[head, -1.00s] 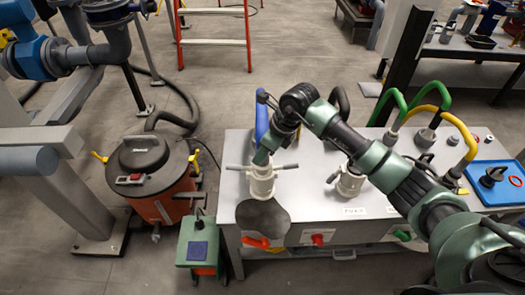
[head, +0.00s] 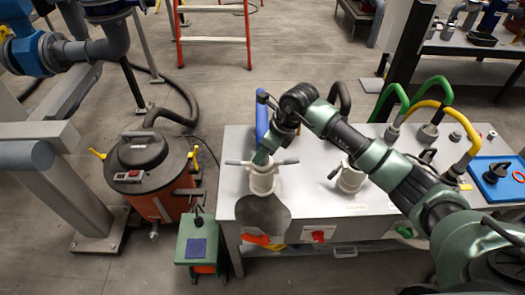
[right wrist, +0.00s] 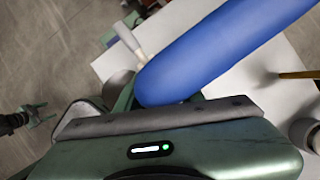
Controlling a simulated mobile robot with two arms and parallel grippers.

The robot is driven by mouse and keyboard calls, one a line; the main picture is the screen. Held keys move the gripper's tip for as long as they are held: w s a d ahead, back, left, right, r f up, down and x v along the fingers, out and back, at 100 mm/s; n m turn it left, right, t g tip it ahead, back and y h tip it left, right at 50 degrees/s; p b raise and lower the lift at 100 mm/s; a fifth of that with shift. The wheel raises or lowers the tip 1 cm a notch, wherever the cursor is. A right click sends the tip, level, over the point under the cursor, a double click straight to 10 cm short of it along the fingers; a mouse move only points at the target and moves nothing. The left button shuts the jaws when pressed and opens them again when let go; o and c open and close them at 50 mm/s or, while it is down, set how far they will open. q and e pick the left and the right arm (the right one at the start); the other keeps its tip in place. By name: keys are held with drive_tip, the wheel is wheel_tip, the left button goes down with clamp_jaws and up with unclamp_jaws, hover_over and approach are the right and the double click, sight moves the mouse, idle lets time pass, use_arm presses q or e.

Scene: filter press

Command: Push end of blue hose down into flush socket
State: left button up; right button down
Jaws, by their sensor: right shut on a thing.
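The blue hose (head: 262,115) rises behind my right gripper (head: 263,157) at the left of the bench. It fills the upper right of the right wrist view (right wrist: 230,50), close above the gripper body. My right gripper is shut on the hose, just above a cream fitting with two side handles (head: 262,182). The fingers hide the hose end, so I cannot tell how deep it sits. A second cream fitting (head: 350,180) stands to the right. I cannot read which is the flush socket. A small dark claw at the left edge of the wrist view may be my left gripper (right wrist: 38,115).
The grey bench (head: 310,195) carries green hoses (head: 392,95), a yellow hose (head: 462,125) and a blue tray (head: 500,190). A black hose (head: 341,100) stands behind my right arm. An orange drum (head: 150,170) stands on the floor left of the bench.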

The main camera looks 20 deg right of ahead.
drive_tip(key=c, duration=0.8)
unclamp_jaws()
drive_tip(key=b+v, duration=0.1)
drive_tip(key=v, duration=0.7)
drive_tip(key=shift+b, duration=0.3)
